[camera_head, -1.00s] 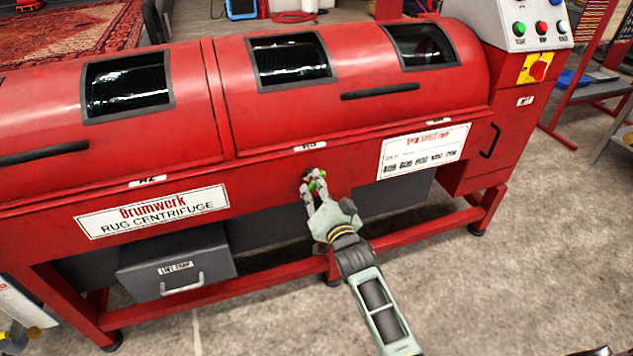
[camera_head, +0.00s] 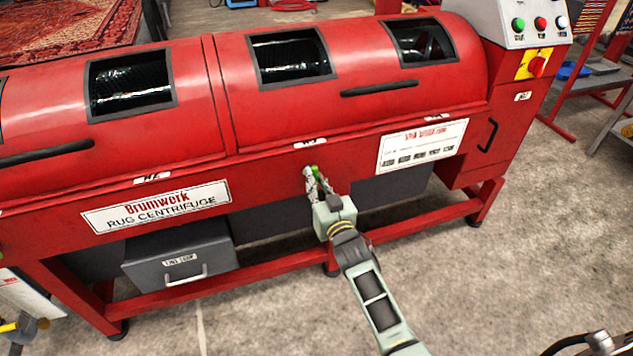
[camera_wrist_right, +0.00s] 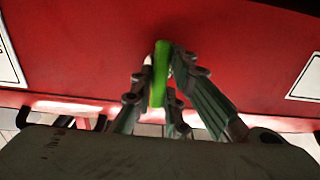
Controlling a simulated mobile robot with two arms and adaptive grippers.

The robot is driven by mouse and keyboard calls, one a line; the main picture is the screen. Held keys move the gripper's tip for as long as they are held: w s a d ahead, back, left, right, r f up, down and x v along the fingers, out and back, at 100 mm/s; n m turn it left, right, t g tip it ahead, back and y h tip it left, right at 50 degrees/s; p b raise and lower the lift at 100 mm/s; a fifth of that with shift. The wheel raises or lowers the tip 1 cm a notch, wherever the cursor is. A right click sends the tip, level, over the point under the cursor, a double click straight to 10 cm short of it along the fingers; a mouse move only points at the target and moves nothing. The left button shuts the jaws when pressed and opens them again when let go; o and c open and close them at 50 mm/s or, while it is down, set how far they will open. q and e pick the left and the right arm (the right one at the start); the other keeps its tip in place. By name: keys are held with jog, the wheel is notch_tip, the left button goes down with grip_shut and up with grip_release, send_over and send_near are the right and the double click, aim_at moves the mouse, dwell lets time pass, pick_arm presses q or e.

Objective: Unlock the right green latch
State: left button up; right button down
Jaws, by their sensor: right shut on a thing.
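The green latch (camera_head: 314,169) is on the front of the red rug centrifuge (camera_head: 270,165), below the right-hand lid and its small white label. My right gripper (camera_head: 318,182) reaches it from below and is shut on it; its fingers hide part of the latch. In the right wrist view the latch (camera_wrist_right: 159,73) stands upright between the two fingers (camera_wrist_right: 161,88) against the red panel. My left gripper is not in view in the head view.
The centrifuge's two curved lids have black handles (camera_head: 380,89). A control box (camera_head: 535,28) with buttons and a red knob stands at the right end. A grey drawer (camera_head: 180,258) sits below at left. The concrete floor in front (camera_head: 480,290) is mostly clear.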

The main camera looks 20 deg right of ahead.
dwell(0.4)
jog(key=c, duration=1.7)
grip_release()
jog(key=s, duration=1.2)
jog(key=shift+d, duration=0.2)
